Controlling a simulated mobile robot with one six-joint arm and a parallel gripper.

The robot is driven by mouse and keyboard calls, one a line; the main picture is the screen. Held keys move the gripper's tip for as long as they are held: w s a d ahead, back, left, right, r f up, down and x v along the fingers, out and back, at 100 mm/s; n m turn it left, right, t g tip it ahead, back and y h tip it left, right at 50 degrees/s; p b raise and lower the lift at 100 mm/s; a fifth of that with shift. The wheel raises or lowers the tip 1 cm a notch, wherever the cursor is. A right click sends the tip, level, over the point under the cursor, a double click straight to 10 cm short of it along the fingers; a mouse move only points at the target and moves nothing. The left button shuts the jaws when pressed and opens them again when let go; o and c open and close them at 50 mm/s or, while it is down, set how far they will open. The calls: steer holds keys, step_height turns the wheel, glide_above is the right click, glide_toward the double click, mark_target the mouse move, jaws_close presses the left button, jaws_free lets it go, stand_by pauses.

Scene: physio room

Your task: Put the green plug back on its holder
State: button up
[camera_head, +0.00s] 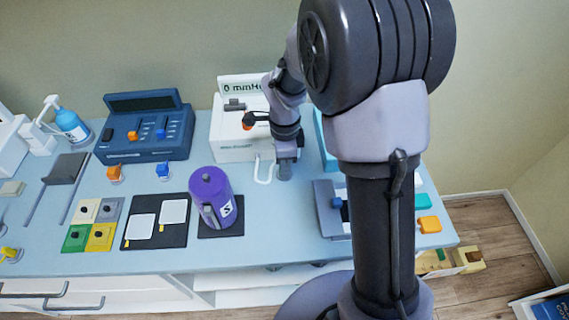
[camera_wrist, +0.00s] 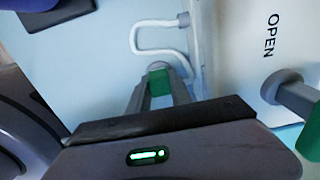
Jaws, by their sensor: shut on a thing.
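The green plug (camera_wrist: 159,82) is between the two fingertips of my gripper (camera_wrist: 160,92) in the wrist view, with a grey end beyond it. A white looped cable (camera_wrist: 150,50) runs close to that grey end. The gripper is shut on the plug, low in front of the white box. In the head view my gripper (camera_head: 284,170) hides the plug, and the cable loop (camera_head: 263,172) shows just left of it. A grey post with a green end (camera_wrist: 308,135) stands out from the white box in the wrist view. I cannot tell which part is the holder.
The white box (camera_head: 232,147) stands behind my gripper, with an orange-tipped part on its front. A purple bottle (camera_head: 205,190) stands on a dark mat to the left. A blue-grey device (camera_head: 330,212) lies to the right. Bare table lies between bottle and device.

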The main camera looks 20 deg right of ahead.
steer(key=o, duration=1.1)
steer(key=shift+c, duration=0.2)
steer(key=o, duration=0.5)
steer(key=shift+r, duration=0.15)
steer(key=shift+r+p, duration=2.6)
steer(key=shift+r, duration=0.9)
steer(key=shift+f, duration=0.1)
